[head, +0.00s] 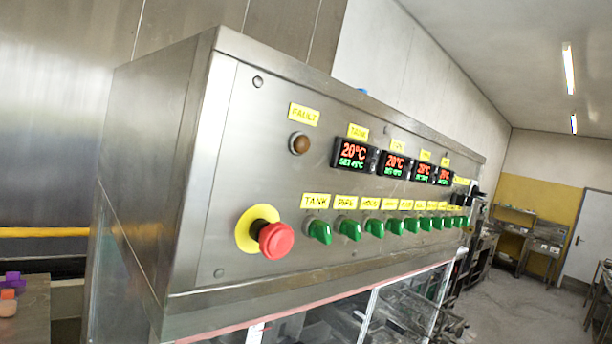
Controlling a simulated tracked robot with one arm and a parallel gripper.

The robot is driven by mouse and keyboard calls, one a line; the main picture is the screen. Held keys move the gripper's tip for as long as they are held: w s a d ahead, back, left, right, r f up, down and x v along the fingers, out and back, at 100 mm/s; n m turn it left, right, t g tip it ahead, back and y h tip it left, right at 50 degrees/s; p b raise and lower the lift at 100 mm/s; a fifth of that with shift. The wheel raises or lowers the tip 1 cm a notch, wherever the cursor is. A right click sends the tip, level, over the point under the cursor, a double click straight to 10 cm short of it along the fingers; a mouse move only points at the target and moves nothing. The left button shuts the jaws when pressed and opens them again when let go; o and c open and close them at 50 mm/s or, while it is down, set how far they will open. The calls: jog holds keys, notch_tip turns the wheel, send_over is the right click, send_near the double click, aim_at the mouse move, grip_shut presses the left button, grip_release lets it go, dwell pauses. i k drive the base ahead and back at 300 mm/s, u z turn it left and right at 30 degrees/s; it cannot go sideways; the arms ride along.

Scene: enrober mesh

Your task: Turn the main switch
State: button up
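A steel control panel (265,185) fills the middle of the head view, seen at a slant from its left end. A row of green knobs (320,232) runs along it under yellow labels; the nearest labels read TANK and PIPE. At the panel's far right end are small black parts (462,198) below a yellow label too small to read. I cannot tell whether one of them is the main switch. My gripper is not in view.
A red emergency button (276,240) on a yellow ring sticks out at the near left. Above are a brown FAULT lamp (299,143) and lit temperature displays (355,154). Clear floor (500,310) lies right of the machine, with benches (540,240) beyond.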

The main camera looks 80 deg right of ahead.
aim_at(476, 193)
jog(key=z, duration=2.9)
jog(key=k, duration=1.15)
jog(key=u, duration=0.7)
jog(key=i, duration=1)
jog(key=z, duration=0.05)
